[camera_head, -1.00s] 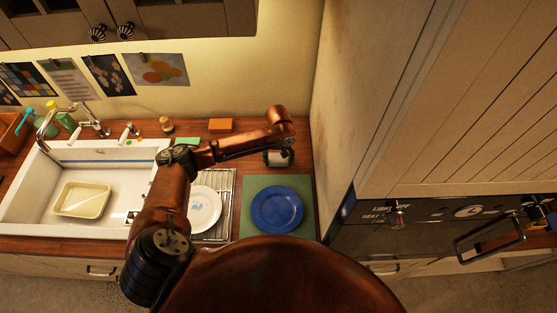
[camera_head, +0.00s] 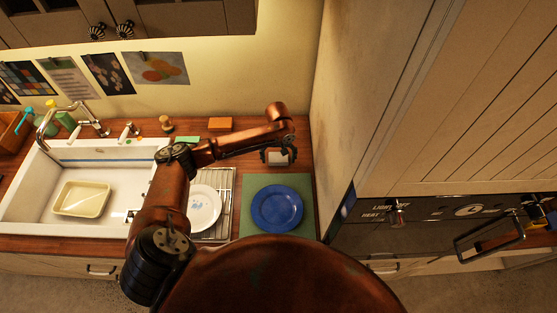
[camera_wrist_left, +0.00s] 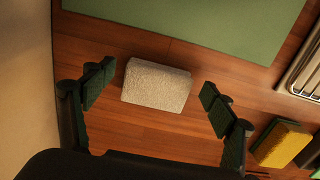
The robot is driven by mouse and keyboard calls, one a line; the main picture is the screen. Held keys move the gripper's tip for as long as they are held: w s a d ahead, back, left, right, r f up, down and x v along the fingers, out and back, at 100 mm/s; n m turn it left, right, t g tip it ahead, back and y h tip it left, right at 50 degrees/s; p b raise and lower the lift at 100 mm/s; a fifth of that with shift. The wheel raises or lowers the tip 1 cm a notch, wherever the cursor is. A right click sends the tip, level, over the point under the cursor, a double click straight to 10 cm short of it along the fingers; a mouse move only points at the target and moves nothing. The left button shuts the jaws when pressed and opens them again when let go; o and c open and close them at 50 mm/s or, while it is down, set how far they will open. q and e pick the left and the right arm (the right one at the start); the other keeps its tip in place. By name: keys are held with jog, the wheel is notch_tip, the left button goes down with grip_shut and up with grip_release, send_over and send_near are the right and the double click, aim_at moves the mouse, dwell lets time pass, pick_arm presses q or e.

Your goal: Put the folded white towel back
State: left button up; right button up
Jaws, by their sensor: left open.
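The folded white towel (camera_wrist_left: 157,84) lies flat on the wooden counter in the left wrist view, as a small pale block. My left gripper (camera_wrist_left: 158,90) is open above it, with one finger to each side and a gap of counter visible beside both. In the head view my left gripper (camera_head: 279,157) is over the back right of the counter, and the towel (camera_head: 278,158) shows partly between its fingers. My right gripper is not in view.
A blue plate (camera_head: 277,208) sits on a green mat (camera_head: 248,186) in front of the gripper. A white plate (camera_head: 204,209) is on the drying rack (camera_head: 228,225). A yellow sponge (camera_wrist_left: 284,143) is near the right finger. A wall (camera_wrist_left: 25,80) stands close on the other side.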

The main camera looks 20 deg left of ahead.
aim_at(278, 161)
pick_arm(q)
notch_tip(278, 161, up, 11)
jog(key=shift+r+b, duration=0.15)
jog(key=shift+b, duration=0.25)
